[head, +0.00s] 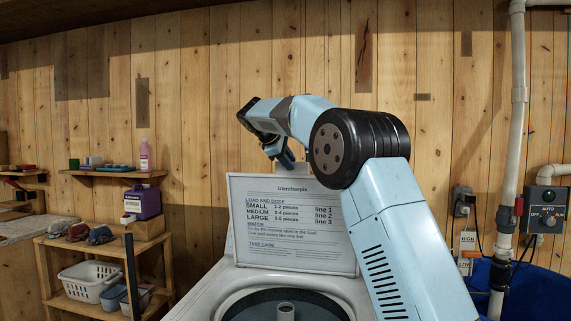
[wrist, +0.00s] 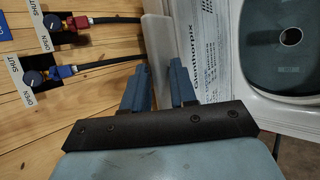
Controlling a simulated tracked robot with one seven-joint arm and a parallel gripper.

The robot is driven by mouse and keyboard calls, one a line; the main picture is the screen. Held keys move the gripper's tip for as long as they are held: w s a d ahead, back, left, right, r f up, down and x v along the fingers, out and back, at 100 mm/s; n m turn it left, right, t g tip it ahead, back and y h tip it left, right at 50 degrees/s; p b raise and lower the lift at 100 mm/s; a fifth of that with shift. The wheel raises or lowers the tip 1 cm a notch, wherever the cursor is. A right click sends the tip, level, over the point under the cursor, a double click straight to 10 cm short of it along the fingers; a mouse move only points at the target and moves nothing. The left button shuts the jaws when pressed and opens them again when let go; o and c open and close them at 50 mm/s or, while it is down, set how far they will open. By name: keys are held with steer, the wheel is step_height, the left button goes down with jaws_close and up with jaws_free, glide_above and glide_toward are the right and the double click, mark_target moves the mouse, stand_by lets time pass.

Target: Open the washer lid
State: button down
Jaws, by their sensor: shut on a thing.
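The washer lid (head: 292,222) stands raised, close to upright, at the back of the white top-loading washer (head: 210,292). A printed load and dose label covers the lid's face towards the head camera. The round tub opening shows in front of it, with a grey centre post (head: 285,311). My gripper (head: 284,160) is at the lid's top edge, with my arm reaching in from the right. In the wrist view, my blue-grey fingers (wrist: 160,88) are either side of the lid's white edge (wrist: 157,45), shut on it. The exact finger contact is partly hidden.
A plank wall stands behind the washer. Hot and cold valves with hoses (wrist: 52,24) are on it. Left are a shelf (head: 110,173) and a wooden rack with a white basket (head: 90,281). Right are a pipe (head: 511,150), a switch box (head: 545,209) and a blue bin (head: 530,290).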

steer(key=shift+w+d+f, duration=0.15)
steer(key=shift+d+f, duration=0.2)
steer(key=c, duration=1.3)
jaws_free()
steer(key=shift+o, duration=0.7)
steer(key=shift+w, duration=0.1)
steer(key=shift+o, duration=0.2)
steer(key=shift+a, duration=0.1)
steer(key=v, duration=1.4)
